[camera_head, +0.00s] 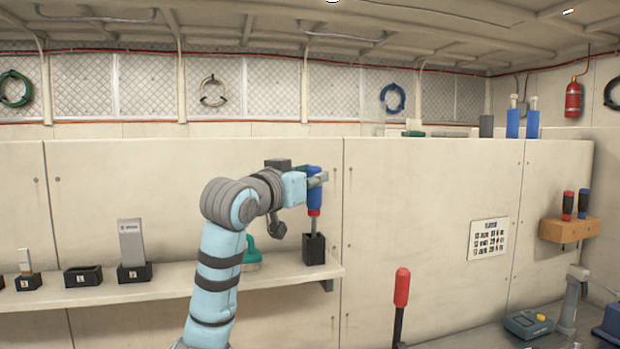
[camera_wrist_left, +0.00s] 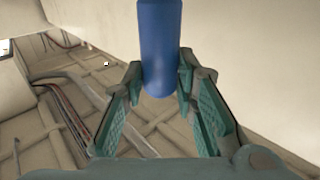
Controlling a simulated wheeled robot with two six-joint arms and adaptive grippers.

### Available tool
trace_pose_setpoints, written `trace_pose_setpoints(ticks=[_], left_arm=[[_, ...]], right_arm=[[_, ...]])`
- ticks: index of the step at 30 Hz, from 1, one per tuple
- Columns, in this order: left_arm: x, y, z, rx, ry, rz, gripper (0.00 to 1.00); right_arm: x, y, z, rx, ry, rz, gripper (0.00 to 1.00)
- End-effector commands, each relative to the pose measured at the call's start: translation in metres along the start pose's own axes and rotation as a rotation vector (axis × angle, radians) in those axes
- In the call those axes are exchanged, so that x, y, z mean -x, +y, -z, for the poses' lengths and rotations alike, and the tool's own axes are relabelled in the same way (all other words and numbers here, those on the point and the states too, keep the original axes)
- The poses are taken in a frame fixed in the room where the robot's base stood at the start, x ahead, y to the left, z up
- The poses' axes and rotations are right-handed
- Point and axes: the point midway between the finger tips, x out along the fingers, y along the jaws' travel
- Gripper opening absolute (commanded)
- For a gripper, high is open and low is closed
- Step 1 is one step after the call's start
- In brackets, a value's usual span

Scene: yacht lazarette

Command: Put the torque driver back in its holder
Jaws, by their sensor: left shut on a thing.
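The torque driver (camera_head: 314,190) has a blue handle, a red collar and a thin grey shaft, and it points down, close to upright. My left gripper (camera_head: 318,180) is shut on its blue handle. The left wrist view also shows the blue handle (camera_wrist_left: 160,45) between the two fingers (camera_wrist_left: 160,80). A black block holder (camera_head: 314,250) stands on the right end of the shelf, right under the driver. The shaft's lower end meets the holder's top; how deep it goes in cannot be seen. My right gripper is out of view.
The shelf (camera_head: 190,280) also bears numbered black holders (camera_head: 83,276) at left and a teal-handled brush-like thing (camera_head: 251,258) near my arm. A wooden rack (camera_head: 568,230) with red- and blue-handled tools is at far right. A red-handled lever (camera_head: 401,288) rises in front.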

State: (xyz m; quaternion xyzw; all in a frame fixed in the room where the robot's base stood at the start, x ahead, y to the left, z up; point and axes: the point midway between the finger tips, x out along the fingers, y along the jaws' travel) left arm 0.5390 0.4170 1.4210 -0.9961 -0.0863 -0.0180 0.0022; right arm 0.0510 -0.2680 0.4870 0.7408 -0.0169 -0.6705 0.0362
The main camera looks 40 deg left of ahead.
Motion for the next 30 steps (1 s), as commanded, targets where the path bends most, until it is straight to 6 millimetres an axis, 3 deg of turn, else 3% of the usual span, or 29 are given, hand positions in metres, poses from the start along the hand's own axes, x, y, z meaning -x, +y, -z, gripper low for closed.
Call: trace_pose_setpoints(ticks=[7, 8, 12, 23, 26, 30], left_arm=[[0.000, 0.000, -0.005, 0.000, 0.001, 0.000, 0.00], [0.000, 0.000, -0.005, 0.000, 0.001, 0.000, 0.29], [0.000, 0.000, -0.004, 0.000, 0.001, 0.000, 0.50], [0.007, -0.001, -0.004, -0.002, 0.003, 0.002, 0.50], [0.026, -0.001, -0.004, -0.005, 0.003, 0.003, 0.50], [0.066, -0.002, -0.004, -0.007, 0.004, 0.006, 0.50]], right_arm=[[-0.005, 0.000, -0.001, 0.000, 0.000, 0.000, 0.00], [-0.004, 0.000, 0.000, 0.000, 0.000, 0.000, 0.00], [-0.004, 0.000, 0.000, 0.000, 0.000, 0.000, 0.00], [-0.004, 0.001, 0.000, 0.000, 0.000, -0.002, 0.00], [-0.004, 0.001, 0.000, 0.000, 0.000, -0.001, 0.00], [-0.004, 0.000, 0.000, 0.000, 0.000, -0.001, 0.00]])
